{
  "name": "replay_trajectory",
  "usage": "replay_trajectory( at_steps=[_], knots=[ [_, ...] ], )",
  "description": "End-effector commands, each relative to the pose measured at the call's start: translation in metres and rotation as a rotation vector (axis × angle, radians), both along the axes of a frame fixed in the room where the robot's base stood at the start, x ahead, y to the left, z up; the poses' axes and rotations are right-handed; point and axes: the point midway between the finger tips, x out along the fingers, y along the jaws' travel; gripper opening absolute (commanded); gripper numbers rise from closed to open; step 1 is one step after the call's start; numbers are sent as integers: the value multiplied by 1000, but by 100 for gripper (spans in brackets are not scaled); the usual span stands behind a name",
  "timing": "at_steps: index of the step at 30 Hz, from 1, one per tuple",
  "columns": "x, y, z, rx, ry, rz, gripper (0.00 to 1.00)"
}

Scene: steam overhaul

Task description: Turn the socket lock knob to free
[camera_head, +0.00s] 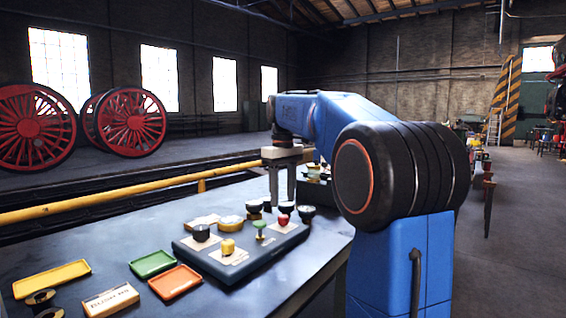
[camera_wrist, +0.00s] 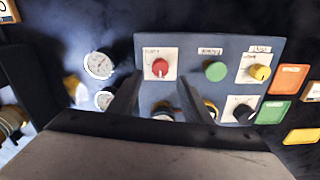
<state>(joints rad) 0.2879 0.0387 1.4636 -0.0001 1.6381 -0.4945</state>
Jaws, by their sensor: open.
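A dark blue-grey panel (camera_head: 240,262) lies on the bench and carries knobs on pale label plates. It shows a red knob (camera_head: 283,220), a green knob (camera_head: 260,228), a yellow knob (camera_head: 228,247) and a black knob (camera_head: 201,233). The label words are too small to tell which knob is the socket lock. My gripper (camera_head: 282,200) is open above the panel's far side, fingers downward. In the wrist view, the red knob (camera_wrist: 160,67) with a white pointer mark appears just beyond and between the fingertips (camera_wrist: 160,80). The fingers partly hide knobs along the panel's near edge there.
Two white-faced gauges (camera_wrist: 99,65) lie beside the panel. A yellow tray (camera_head: 52,278), a green tray (camera_head: 153,263), an orange tray (camera_head: 175,282) and a small labelled box (camera_head: 110,300) rest on the bench (camera_head: 215,295). Several round items stand behind the panel.

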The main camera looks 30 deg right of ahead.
Motion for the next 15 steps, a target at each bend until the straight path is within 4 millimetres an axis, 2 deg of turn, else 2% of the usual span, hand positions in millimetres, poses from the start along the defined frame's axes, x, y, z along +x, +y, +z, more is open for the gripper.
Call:
replay_trajectory(
  at_steps=[9,15],
  knots=[
    [1,0,64,-1,-1,0,45],
    [1,0,96,-1,-1,0,45]
  ],
)
